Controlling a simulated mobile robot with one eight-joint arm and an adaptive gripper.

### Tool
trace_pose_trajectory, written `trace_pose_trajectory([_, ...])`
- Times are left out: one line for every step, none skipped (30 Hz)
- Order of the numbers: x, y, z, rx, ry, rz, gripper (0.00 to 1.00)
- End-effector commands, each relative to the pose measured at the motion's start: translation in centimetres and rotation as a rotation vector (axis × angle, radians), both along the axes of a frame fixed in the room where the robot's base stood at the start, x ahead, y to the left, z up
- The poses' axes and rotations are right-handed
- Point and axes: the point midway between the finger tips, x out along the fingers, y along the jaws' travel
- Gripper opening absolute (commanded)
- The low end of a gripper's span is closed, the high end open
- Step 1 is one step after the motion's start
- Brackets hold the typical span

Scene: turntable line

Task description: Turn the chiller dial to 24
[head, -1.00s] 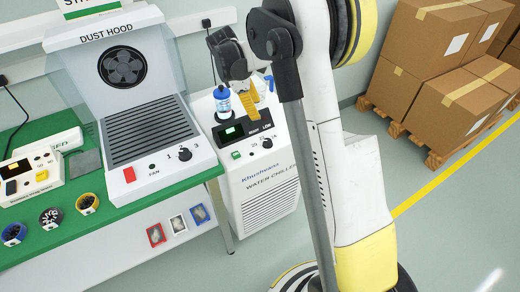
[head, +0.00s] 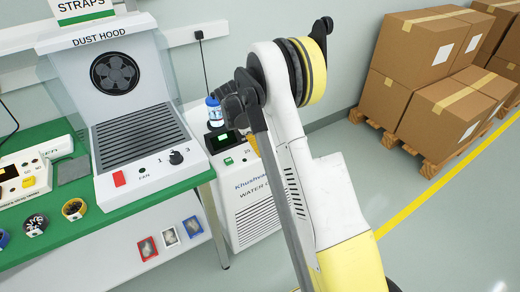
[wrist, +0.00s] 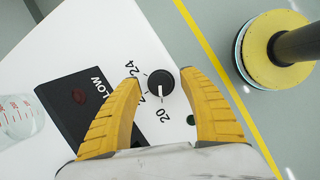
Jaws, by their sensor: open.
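The chiller dial (wrist: 161,82) is a small round black knob on the white chiller top in the wrist view. Its white pointer line points toward the printed 20, with the 24 on the other side near the left finger. A number between them is partly hidden. My gripper (wrist: 160,74) is open, its two yellow fingers on either side of the dial with gaps showing. The white water chiller (head: 254,212) stands right of the green table in the head view. There my arm hides the dial and most of the gripper.
A black panel (wrist: 80,100) with LOW on it and a clear graduated vessel (wrist: 18,120) lie left of the dial. A blue-capped bottle (head: 214,112) stands on the chiller. The dust hood (head: 118,75) is to its left. Boxes (head: 430,100) stand on a pallet at right.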

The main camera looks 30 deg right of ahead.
Motion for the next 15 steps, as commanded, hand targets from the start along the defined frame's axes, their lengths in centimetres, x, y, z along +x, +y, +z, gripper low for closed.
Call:
trace_pose_trajectory([-0.02,-0.07,-0.21,0.000,0.000,0.000,0.50])
trace_pose_trajectory([-0.03,-0.10,-0.24,0.000,0.000,0.000,0.50])
trace_pose_trajectory([-0.03,-0.11,-0.25,0.000,0.000,0.000,0.50])
trace_pose_trajectory([-0.03,-0.12,-0.24,0.000,0.000,0.000,0.50])
trace_pose_trajectory([-0.03,-0.11,-0.23,0.000,0.000,0.000,0.50])
trace_pose_trajectory([-0.03,-0.12,-0.21,0.000,0.000,0.000,0.50])
trace_pose_trajectory([-0.03,-0.12,-0.21,0.000,0.000,0.000,0.50])
trace_pose_trajectory([-0.03,-0.11,-0.20,0.000,0.000,0.000,0.50])
trace_pose_trajectory([-0.03,-0.11,-0.20,0.000,0.000,0.000,0.49])
trace_pose_trajectory([-0.03,-0.11,-0.20,0.000,0.000,0.000,0.40])
trace_pose_trajectory([-0.03,-0.11,-0.20,0.000,0.000,0.000,0.30])
trace_pose_trajectory([-0.03,-0.11,-0.19,0.000,0.000,0.000,0.18])
trace_pose_trajectory([-0.04,-0.10,-0.19,0.000,0.000,0.000,0.09])
trace_pose_trajectory([-0.04,-0.10,-0.19,0.000,0.000,0.000,0.00])
trace_pose_trajectory([-0.04,-0.10,-0.19,0.000,0.000,0.000,0.00])
